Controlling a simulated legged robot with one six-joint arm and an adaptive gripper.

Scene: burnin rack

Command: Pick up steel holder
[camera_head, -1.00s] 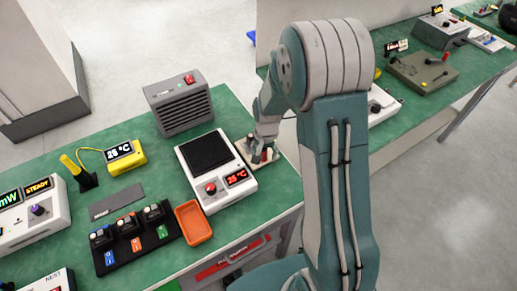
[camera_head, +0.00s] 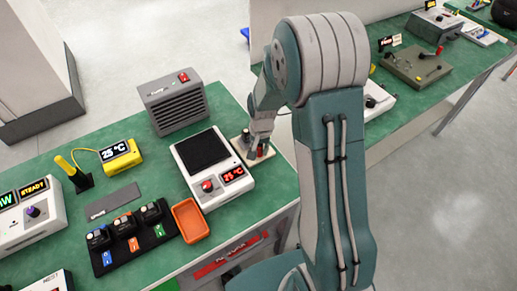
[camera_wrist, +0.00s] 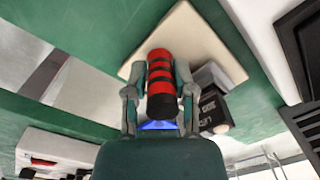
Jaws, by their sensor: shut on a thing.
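My gripper (camera_wrist: 158,105) is shut on a red cylinder with black bands (camera_wrist: 160,72), one finger on each side of it. The cylinder is over a cream square plate (camera_wrist: 193,38); I cannot tell whether it touches the plate. A grey block with a black labelled face (camera_wrist: 212,105) is just right of the right finger. In the head view my gripper (camera_head: 259,142) is low over the cream plate (camera_head: 240,144) at the bench's right edge, and red shows beside the fingers. Nothing in view is plainly marked as the steel holder, and the fingers hide part of the held thing.
A white device with a black top (camera_head: 221,187) is close left of the plate. A grey vented box (camera_head: 178,106) stands behind. An orange tray (camera_head: 190,222) and a black rack of several small units (camera_head: 112,257) are at front. A second green bench (camera_head: 404,107) is beyond my arm.

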